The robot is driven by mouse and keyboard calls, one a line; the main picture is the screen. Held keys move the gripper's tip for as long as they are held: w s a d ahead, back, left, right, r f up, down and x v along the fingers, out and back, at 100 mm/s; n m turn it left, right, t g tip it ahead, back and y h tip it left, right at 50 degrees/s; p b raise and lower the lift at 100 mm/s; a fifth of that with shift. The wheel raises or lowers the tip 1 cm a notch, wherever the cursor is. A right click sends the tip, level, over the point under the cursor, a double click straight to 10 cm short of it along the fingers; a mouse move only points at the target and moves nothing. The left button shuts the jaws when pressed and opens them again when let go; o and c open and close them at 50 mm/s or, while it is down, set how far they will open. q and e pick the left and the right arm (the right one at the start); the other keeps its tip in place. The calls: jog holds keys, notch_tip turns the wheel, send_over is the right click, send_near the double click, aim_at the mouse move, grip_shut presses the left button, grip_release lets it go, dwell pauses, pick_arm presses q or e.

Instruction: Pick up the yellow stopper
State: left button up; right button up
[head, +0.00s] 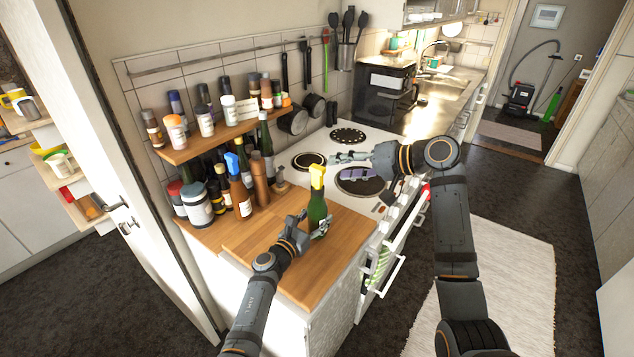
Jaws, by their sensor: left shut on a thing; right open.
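The yellow stopper (317,174) sits on top of a green bottle (317,207) that stands upright above the wooden counter. My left gripper (318,229) is shut on the green bottle, low on its body and below the stopper. My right gripper (350,157) is open and empty over the cooker top, above and to the right of the stopper and apart from it. The lower part of the bottle is partly hidden by my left gripper.
A bottle with a blue stopper (238,185) stands among several bottles and jars at the left of the wooden counter (270,236). A spice shelf (190,148) hangs above them. The white cooker (320,147) with dark hotplates lies behind. The counter's front is clear.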

aim_at(324, 172)
jog(key=s+d+f+m+t+y, duration=0.1)
jog(key=d+f+m+t+y, duration=0.15)
jog(key=m, duration=0.95)
jog(key=d+f+m+t+y, duration=0.1)
jog(key=f+m, duration=0.2)
jog(key=m, duration=0.9)
jog(key=x, duration=0.7)
jog(key=shift+r, duration=0.25)
jog(key=x, duration=0.5)
jog(key=shift+w+a+r, duration=0.1)
jog(key=shift+a, duration=0.05)
grip_shut()
